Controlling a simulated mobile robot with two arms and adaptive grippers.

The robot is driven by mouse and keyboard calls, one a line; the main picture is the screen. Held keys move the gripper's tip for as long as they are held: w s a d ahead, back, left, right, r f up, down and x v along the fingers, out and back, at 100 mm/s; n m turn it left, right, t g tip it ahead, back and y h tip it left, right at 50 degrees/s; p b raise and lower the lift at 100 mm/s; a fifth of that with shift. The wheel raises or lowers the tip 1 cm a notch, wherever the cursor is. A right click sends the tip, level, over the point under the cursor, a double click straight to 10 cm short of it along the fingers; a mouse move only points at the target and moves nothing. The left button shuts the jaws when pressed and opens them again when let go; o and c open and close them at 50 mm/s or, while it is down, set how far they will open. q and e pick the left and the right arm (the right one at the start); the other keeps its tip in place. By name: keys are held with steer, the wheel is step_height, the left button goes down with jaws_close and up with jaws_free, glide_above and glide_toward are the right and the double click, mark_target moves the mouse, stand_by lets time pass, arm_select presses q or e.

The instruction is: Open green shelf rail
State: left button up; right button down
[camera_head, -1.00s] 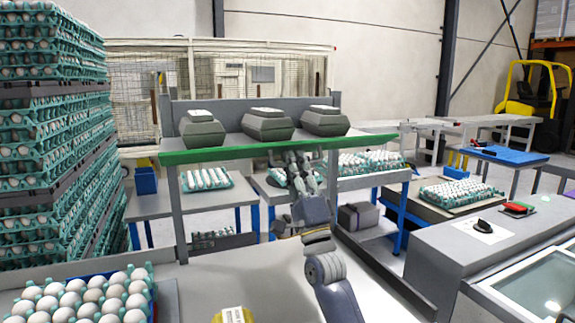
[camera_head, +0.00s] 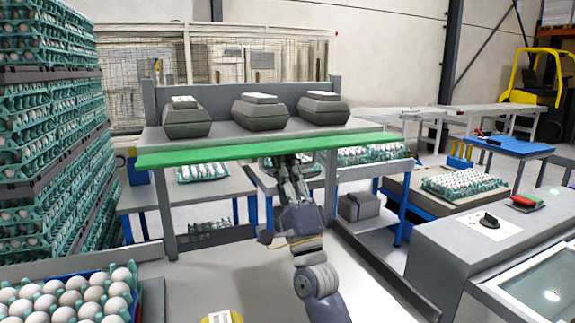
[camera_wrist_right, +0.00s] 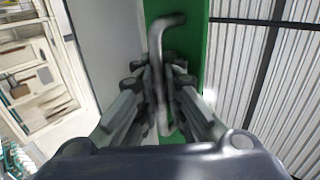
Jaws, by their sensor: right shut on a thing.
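The green shelf rail (camera_head: 230,150) runs along the front edge of the grey shelf and now shows as a broad green strip. My right gripper (camera_head: 288,165) is below the rail, reaching up to it near its middle. In the right wrist view, my right gripper (camera_wrist_right: 160,85) is shut on a grey bent handle (camera_wrist_right: 157,60), which stands against the green rail (camera_wrist_right: 193,50). The fingers partly hide the handle's lower part. My left gripper is not in view.
Three grey cartons (camera_head: 262,112) stand on the shelf (camera_head: 222,138) above the rail. A tall stack of egg trays (camera_head: 50,110) is at the left. A tray of eggs (camera_head: 75,295) sits at the lower left. A grey counter (camera_head: 455,225) is at the right.

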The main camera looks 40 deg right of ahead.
steer(key=shift+a+f+y, duration=0.1)
steer(key=shift+f+y, duration=0.2)
steer(key=shift+f, duration=0.05)
steer(key=c, duration=2.1)
jaws_free()
steer(key=shift+o, duration=0.7)
steer(key=shift+r, duration=0.1)
steer(key=shift+s+r, duration=0.2)
steer(key=shift+s, duration=0.1)
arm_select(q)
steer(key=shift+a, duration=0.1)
arm_select(e)
steer(key=v, duration=1.2)
steer(key=shift+w+f, duration=0.1)
